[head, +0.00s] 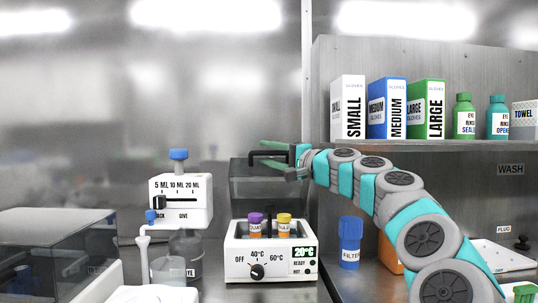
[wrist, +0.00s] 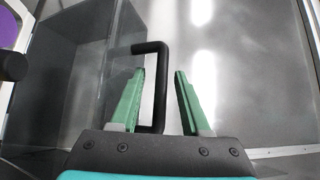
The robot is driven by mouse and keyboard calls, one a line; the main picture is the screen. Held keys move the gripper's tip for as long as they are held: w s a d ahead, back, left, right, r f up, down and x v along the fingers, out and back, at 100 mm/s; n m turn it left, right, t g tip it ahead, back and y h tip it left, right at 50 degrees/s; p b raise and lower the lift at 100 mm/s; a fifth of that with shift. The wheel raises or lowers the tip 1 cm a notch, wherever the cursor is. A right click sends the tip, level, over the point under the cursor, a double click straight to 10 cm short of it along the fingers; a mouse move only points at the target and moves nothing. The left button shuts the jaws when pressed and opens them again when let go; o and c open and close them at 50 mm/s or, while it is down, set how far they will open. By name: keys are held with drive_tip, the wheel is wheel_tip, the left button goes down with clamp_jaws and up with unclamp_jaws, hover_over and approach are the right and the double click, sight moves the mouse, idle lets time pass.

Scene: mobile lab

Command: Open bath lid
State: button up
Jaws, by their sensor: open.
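The bath (head: 270,249) is a white box with a dial and a green display reading 20°C, in the lower middle of the head view. Its grey see-through lid (head: 258,189) stands raised at the back of the bath, so the bath's top looks uncovered. The lid's black handle (head: 257,154) sticks out near the top. My gripper (head: 281,163) is at the handle, with its green fingers apart. In the wrist view the handle (wrist: 160,88) runs between the open fingers, nearer the left one; I cannot tell whether they touch.
A purple-capped jar (head: 256,223) and an orange-capped jar (head: 284,224) sit in the bath. A dispenser (head: 181,200) stands to the left, a blue filter bottle (head: 350,243) to the right. A shelf (head: 430,146) with glove boxes is above my arm.

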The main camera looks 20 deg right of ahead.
drive_tip(key=b+v, duration=0.1)
drive_tip(key=v, duration=0.7)
drive_tip(key=shift+w, duration=0.1)
